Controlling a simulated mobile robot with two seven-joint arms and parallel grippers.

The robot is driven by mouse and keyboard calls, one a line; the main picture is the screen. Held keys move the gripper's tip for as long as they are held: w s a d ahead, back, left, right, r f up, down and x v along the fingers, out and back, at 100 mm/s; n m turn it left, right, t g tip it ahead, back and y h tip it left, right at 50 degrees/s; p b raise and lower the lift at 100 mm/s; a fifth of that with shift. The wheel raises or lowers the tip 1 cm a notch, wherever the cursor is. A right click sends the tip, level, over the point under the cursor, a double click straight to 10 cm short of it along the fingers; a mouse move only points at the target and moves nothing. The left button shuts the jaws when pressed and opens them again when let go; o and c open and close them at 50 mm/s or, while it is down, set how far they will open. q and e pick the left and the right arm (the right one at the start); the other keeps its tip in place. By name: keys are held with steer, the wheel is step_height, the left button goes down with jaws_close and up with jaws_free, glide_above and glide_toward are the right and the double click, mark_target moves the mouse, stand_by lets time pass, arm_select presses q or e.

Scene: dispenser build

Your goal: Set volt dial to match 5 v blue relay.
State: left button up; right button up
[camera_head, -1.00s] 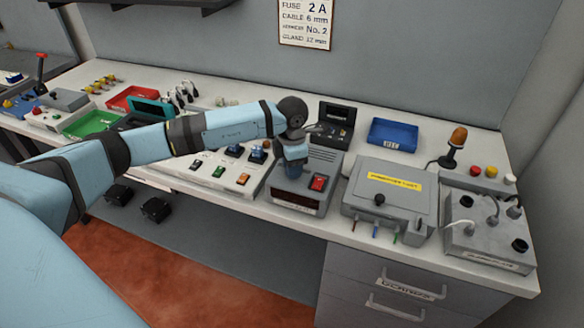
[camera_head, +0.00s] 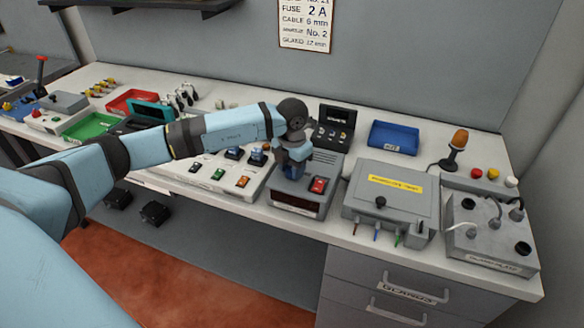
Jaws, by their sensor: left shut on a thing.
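A grey box (camera_head: 327,170) with a dark front display (camera_head: 295,203) and a red switch (camera_head: 318,185) stands at the middle of the bench. My left gripper (camera_head: 292,172) points down over the left part of its top face. It is shut on the box's dial, which the fingers mostly hide. The display shows no reading I can make out. To the left, a pale panel (camera_head: 222,189) carries blue parts (camera_head: 234,153) and green and orange switches; I cannot tell which is a 5 V blue relay. My right gripper is not in view.
A grey enclosure (camera_head: 388,200) with a yellow label stands close on the right. Beyond it are a cabled grey box (camera_head: 487,235) and an amber beacon (camera_head: 456,145). A black case (camera_head: 335,122) and a blue tray (camera_head: 393,136) sit behind.

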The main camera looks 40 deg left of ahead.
arm_select(q)
steer(key=o, duration=0.9)
steer(key=shift+r, duration=0.1)
step_height(320, 180, up, 14)
steer(key=b, duration=0.1)
steer(key=shift+f, duration=0.2)
